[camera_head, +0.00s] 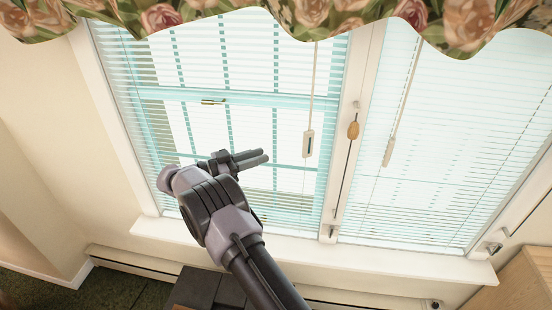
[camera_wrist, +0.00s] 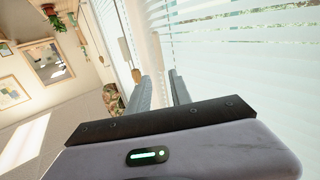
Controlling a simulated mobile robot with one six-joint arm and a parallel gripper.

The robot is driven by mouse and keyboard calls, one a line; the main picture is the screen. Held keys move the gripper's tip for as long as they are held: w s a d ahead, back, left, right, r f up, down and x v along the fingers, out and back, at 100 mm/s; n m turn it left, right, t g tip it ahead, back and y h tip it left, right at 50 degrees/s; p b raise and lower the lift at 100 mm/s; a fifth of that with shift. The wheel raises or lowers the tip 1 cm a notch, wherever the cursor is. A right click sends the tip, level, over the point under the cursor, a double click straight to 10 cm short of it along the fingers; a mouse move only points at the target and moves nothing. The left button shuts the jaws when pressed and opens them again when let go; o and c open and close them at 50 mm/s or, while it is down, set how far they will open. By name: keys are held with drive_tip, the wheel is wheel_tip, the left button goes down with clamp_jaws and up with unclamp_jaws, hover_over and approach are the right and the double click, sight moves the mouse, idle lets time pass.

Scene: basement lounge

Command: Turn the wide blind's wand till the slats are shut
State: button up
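The wide blind (camera_head: 150,110) covers the left part of the window. Its slats are open, with window bars and outdoor light showing between them. Its wand (camera_head: 308,143) hangs near the blind's right side and ends in a pale, thicker handle. My gripper (camera_head: 267,157) is left of the handle, pointing toward it, with a gap between. In the wrist view my gripper (camera_wrist: 160,82) has its two fingers apart with nothing between them. A pale wand handle (camera_wrist: 157,50) shows beyond the fingertips, roughly in line with the gap.
A narrower blind (camera_head: 450,150) hangs on the right with its own wand (camera_head: 388,152). A cord with a wooden tassel (camera_head: 353,130) hangs between the blinds. A floral valance (camera_head: 300,15) runs across the top and a white sill (camera_head: 400,258) below. A wooden cabinet (camera_head: 525,280) stands lower right.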

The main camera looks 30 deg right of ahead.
sight(303, 143)
drive_tip(key=shift+m, duration=0.3)
drive_tip(key=d+p, duration=0.1)
drive_tip(key=d, duration=1.7)
drive_tip(key=shift+s, duration=0.2)
clamp_jaws()
